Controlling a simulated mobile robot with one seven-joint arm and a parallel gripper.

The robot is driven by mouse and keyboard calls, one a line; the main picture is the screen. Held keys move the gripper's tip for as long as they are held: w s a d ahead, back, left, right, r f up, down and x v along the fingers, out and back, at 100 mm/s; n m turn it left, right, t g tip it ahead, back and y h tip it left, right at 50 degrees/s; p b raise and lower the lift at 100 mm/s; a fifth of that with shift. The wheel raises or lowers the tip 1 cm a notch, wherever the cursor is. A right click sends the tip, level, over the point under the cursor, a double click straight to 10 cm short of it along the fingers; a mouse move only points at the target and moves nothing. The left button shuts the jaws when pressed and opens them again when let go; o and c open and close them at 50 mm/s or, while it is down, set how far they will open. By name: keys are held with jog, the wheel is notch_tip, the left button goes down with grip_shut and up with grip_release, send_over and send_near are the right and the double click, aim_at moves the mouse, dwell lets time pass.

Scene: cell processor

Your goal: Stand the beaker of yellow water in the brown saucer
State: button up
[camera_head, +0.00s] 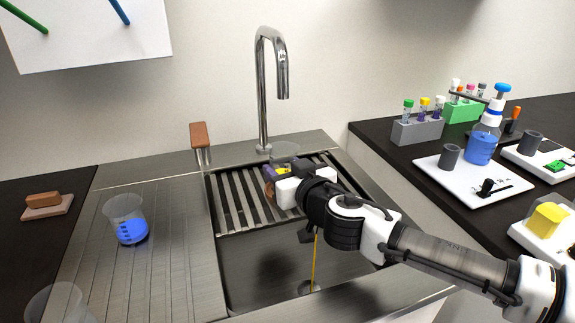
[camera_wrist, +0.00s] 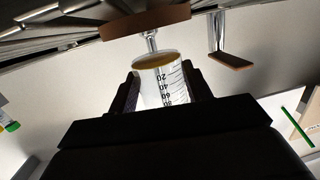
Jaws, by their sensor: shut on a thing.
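My gripper (camera_head: 283,172) is shut on a clear graduated beaker (camera_head: 284,149) above the ribbed rack of the sink. The beaker also shows between the fingers in the wrist view (camera_wrist: 162,85), with yellow-brown at its base end; it looks upright in the head view. A brown piece, apparently the saucer (camera_wrist: 145,22), lies beyond the beaker's base end in the wrist view, with a visible gap between them. In the head view a small brown edge (camera_head: 268,189) shows left of my gripper; most of it is hidden.
A beaker of blue water (camera_head: 130,229) stands on the left drainboard, with a clear beaker (camera_head: 58,303) in the front left corner. The tap (camera_head: 263,95) rises behind the rack. A thin yellow line (camera_head: 314,262) hangs below my arm in the basin. Lab devices crowd the right counter.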

jog(key=shift+f+b, duration=0.45)
jog(key=shift+f, duration=0.4)
jog(key=shift+s+f, duration=0.1)
jog(key=shift+f, duration=0.6)
jog(key=o, duration=1.5)
jog(key=shift+c, duration=0.2)
jog(key=shift+d, duration=0.1)
jog(key=v, duration=0.7)
jog(key=shift+s, duration=0.25)
